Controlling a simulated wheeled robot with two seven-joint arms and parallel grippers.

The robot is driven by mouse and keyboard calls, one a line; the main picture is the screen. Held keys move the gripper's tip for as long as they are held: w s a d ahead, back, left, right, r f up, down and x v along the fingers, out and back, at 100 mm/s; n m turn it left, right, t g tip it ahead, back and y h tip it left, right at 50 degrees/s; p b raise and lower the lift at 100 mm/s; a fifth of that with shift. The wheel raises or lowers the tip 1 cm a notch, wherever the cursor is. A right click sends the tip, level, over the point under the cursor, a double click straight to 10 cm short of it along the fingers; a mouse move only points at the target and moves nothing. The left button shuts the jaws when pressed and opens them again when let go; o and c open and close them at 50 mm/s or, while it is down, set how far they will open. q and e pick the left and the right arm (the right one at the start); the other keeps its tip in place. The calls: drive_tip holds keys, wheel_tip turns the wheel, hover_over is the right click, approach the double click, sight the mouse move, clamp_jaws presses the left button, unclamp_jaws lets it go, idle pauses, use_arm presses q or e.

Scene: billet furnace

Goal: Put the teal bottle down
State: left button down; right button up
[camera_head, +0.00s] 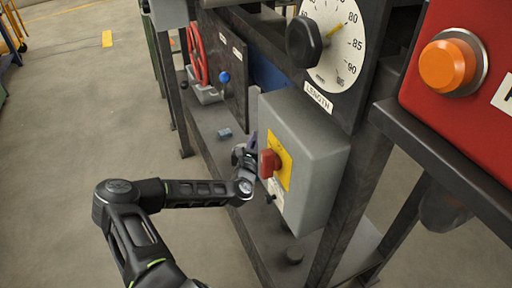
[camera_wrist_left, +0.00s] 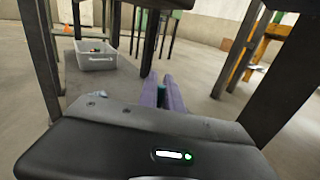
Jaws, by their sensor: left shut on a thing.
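My left gripper (camera_head: 249,148) is beside the grey box with the red rotary switch, low in the middle of the head view. In the left wrist view its two purple fingers (camera_wrist_left: 162,92) are shut on the teal bottle (camera_wrist_left: 161,93). My right gripper is not in view.
The grey box (camera_head: 314,153) with its red switch (camera_head: 268,163) stands close to my left gripper. A small blue block (camera_head: 224,133) lies on the dark lower shelf (camera_head: 209,118). A grey bin (camera_wrist_left: 96,62) stands among dark legs in the wrist view.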

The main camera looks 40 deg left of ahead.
use_arm(q)
drive_tip(key=shift+f+b, duration=1.05)
drive_tip(key=shift+f, duration=0.7)
drive_tip(key=shift+f, duration=0.15)
drive_tip(key=c, duration=1.5)
unclamp_jaws()
drive_tip(key=shift+s+d, duration=0.1)
drive_tip(key=shift+s, duration=0.1)
drive_tip(key=p+v, duration=0.3)
drive_tip(key=v, duration=0.8)
drive_tip(key=shift+s+d, duration=0.1)
drive_tip(key=shift+s, duration=0.2)
